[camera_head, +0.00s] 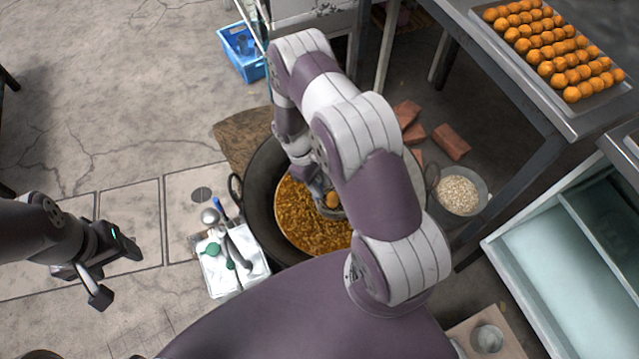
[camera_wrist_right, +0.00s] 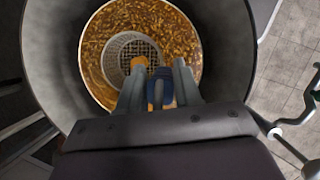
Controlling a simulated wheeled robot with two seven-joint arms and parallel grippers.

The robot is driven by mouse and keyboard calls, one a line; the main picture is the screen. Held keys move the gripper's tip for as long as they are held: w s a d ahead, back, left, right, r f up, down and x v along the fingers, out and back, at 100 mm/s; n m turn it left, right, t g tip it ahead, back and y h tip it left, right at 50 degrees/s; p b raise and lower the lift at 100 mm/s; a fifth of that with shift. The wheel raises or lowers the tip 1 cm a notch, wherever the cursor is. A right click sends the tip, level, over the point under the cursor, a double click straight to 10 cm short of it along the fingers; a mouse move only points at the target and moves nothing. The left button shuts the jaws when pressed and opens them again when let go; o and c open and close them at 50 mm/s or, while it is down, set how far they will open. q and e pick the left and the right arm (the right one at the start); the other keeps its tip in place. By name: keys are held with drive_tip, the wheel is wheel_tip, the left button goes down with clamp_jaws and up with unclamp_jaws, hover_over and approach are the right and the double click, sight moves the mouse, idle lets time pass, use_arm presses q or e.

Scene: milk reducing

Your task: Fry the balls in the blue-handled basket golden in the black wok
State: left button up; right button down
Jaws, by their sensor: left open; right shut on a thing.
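The black wok (camera_head: 262,175) stands in the middle of the head view, holding bubbling brown oil (camera_head: 305,225). My right arm reaches over the wok and covers part of it. In the right wrist view, the wire basket (camera_wrist_right: 122,48) sits in the oil (camera_wrist_right: 170,25) inside the wok (camera_wrist_right: 45,65). My right gripper (camera_wrist_right: 158,78) is shut on the blue handle (camera_wrist_right: 158,96). An orange ball (camera_wrist_right: 140,62) shows at the basket's near rim; it also shows in the head view (camera_head: 332,200). My left gripper (camera_head: 112,268) is open and empty, left of the wok above the floor.
A tray of orange balls (camera_head: 560,50) lies on a steel table at the upper right. A bucket of pale grains (camera_head: 458,193) and bricks (camera_head: 451,141) stand right of the wok. A white tray with utensils (camera_head: 233,275) lies at its left. A blue crate (camera_head: 243,58) is behind.

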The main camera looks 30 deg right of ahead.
wheel_tip(320, 180, up, 10)
drive_tip(key=p, duration=0.6)
drive_tip(key=shift+f, duration=0.25)
drive_tip(key=shift+r, duration=0.1)
idle(1.2)
